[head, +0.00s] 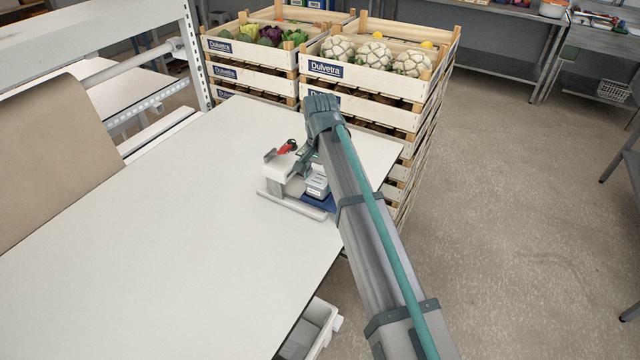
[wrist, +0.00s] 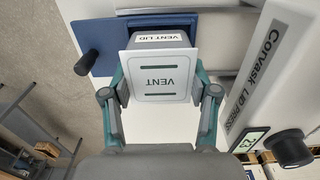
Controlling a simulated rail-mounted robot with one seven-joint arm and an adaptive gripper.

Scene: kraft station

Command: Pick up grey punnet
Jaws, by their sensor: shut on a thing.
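The grey punnet (wrist: 160,92) shows in the wrist view as a pale grey box with a slotted top marked "VENT" and a label reading "VENT LID" on its far side. My gripper (wrist: 160,78) has its teal fingers closed against the punnet's left and right sides. In the head view the small grey punnet (head: 317,186) is at the white press, over or on a blue plate (head: 318,204). My arm hides part of it and most of the gripper there. I cannot tell whether it touches the plate.
The white lid press (wrist: 265,65), marked "Corvask LID PRESS", stands close on the right in the wrist view, with a black knob (wrist: 288,149). A red handle (head: 287,147) tops it. Crates of cauliflower (head: 372,55) stand behind the table.

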